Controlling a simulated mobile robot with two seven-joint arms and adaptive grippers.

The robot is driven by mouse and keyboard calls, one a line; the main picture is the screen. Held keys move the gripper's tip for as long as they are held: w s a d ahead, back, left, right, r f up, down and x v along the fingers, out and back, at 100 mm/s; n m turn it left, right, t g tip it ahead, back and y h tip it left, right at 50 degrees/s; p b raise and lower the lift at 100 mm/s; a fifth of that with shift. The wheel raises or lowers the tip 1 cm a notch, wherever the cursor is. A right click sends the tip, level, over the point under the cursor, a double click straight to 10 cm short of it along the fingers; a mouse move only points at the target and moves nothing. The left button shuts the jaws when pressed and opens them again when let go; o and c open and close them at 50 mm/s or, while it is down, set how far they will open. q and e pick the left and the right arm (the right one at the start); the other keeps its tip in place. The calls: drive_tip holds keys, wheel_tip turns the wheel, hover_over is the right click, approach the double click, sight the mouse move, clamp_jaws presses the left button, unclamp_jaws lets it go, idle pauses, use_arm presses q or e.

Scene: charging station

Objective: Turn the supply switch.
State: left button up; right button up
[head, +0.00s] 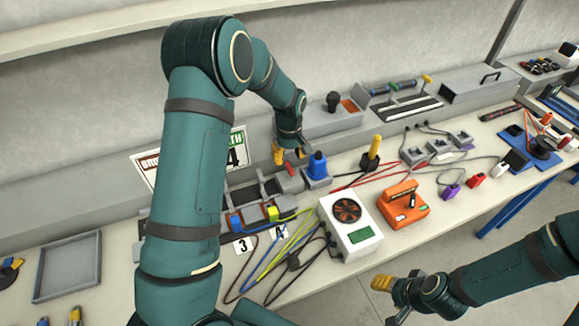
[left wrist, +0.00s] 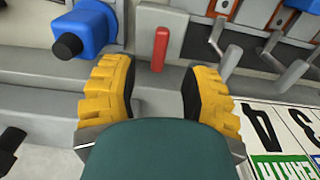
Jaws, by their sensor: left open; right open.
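A red upright lever (head: 291,168), which looks like the supply switch, stands on a grey unit beside a blue knob (head: 318,165). In the left wrist view the red lever (left wrist: 160,48) shows in line with the gap between my fingers, with the blue knob (left wrist: 85,32) to its left. My left gripper (head: 289,156) is open, with its yellow fingers (left wrist: 158,70) on either side of the lever's line and nothing gripped. I cannot tell how far the tips are from the lever. My right gripper (head: 388,298) is open and empty, in front of the bench.
Grey levers (left wrist: 232,62) stand right of the red one in the left wrist view. A white box with a fan (head: 350,225), an orange device (head: 403,207) and several cables lie on the bench. A yellow-handled plug (head: 374,150) stands right of the blue knob. An empty tray (head: 68,268) sits at left.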

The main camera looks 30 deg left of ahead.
sight(289, 166)
use_arm(q)
wheel_tip(289, 166, down, 5)
drive_tip(key=shift+r, duration=0.1)
idle(0.3)
clamp_jaws()
